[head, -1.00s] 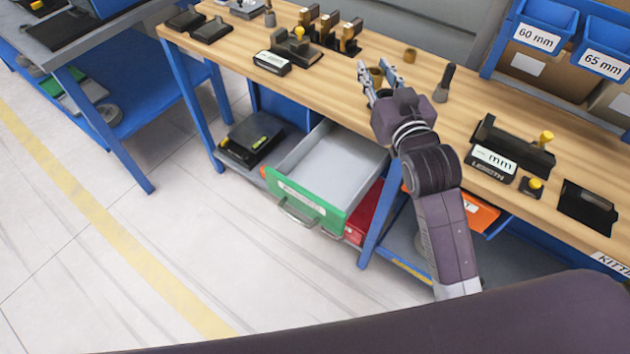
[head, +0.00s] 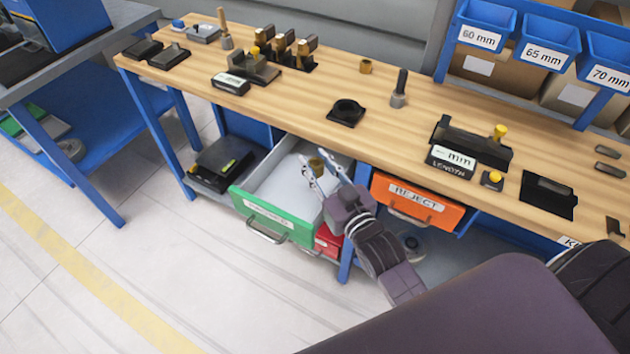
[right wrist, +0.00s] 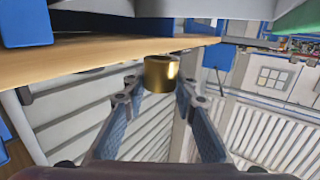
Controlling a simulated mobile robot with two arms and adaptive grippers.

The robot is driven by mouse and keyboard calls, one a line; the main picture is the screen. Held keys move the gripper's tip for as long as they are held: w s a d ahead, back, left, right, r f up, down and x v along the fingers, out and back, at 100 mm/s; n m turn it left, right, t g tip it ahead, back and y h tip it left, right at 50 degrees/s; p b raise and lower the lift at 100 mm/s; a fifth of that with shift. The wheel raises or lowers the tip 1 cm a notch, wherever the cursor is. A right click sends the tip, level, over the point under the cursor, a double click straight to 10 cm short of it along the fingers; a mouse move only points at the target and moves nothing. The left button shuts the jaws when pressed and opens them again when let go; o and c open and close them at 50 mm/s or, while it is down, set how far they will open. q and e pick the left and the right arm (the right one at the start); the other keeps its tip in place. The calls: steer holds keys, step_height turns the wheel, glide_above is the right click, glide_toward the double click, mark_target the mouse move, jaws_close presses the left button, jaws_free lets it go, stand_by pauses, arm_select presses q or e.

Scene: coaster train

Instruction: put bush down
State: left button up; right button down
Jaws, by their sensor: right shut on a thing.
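The bush, a small brass ring (head: 316,164), is held between the fingertips of my right gripper (head: 322,176). In the right wrist view the bush (right wrist: 161,74) sits upright between the two finger tips (right wrist: 160,84). In the head view it shows over the open drawer with a green front (head: 270,222), near the drawer's right side. I cannot tell its height above the drawer floor. A second brass bush (head: 366,67) stands on the wooden bench (head: 290,108). My left gripper is out of view.
The bench edge lies just above the gripper. A black round fixture (head: 346,112) and a length gauge (head: 468,146) stand on the bench.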

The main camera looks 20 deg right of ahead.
step_height(320, 180, down, 3)
steer(key=shift+r, duration=0.1)
step_height(320, 180, down, 4)
steer(key=shift+r, duration=0.25)
arm_select(q)
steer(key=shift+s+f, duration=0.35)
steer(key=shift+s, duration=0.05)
steer(key=shift+b, duration=0.3)
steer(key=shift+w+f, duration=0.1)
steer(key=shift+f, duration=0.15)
arm_select(e)
steer(key=shift+f, duration=0.55)
steer(key=c, duration=1.6)
jaws_free()
